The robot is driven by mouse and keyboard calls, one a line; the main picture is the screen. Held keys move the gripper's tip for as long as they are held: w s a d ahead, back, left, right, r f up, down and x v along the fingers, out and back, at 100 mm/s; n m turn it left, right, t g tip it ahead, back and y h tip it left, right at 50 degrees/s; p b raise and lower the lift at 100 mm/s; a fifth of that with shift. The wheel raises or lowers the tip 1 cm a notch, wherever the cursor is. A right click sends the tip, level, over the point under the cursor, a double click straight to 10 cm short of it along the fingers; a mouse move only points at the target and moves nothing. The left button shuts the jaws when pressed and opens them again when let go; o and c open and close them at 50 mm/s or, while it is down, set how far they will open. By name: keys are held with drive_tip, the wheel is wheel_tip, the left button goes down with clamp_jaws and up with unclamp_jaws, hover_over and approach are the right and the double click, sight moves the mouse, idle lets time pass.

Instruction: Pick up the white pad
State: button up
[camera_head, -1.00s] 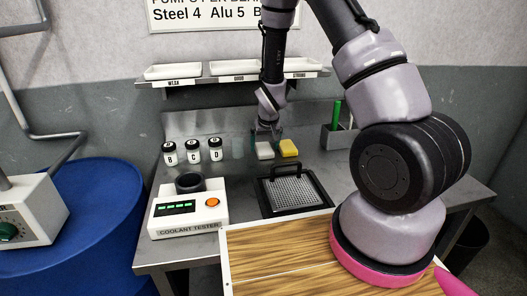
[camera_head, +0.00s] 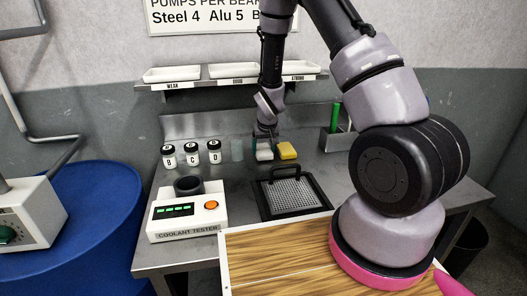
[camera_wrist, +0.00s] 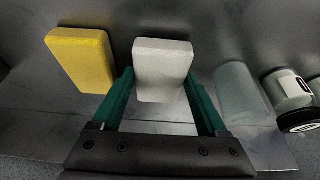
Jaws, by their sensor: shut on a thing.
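The white pad (camera_head: 264,154) stands on the steel bench, next to the yellow pad (camera_head: 287,151). In the wrist view the white pad (camera_wrist: 162,68) is upright between the two green fingers of my gripper (camera_wrist: 160,82). My gripper is shut on it, with one finger along each side. In the head view my gripper (camera_head: 264,141) comes down over the pad from above and partly hides it. The yellow pad (camera_wrist: 80,60) is to the left in the wrist view, apart from the left finger. I cannot tell whether the white pad is clear of the bench.
A pale translucent block (camera_head: 237,150) and several black-lidded jars (camera_head: 192,155) stand left of the pads. A black-framed mesh tray (camera_head: 293,194) with a handle lies in front. The coolant tester (camera_head: 187,211) is front left. A shelf with white trays (camera_head: 233,71) hangs above.

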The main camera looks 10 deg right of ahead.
drive_tip(key=shift+s+r, duration=0.3)
drive_tip(key=s, duration=0.7)
drive_tip(key=shift+s+r, duration=0.15)
drive_tip(key=shift+s, duration=0.2)
wheel_tip(320, 180, up, 14)
drive_tip(key=shift+w+f, duration=0.15)
drive_tip(key=shift+f, duration=0.1)
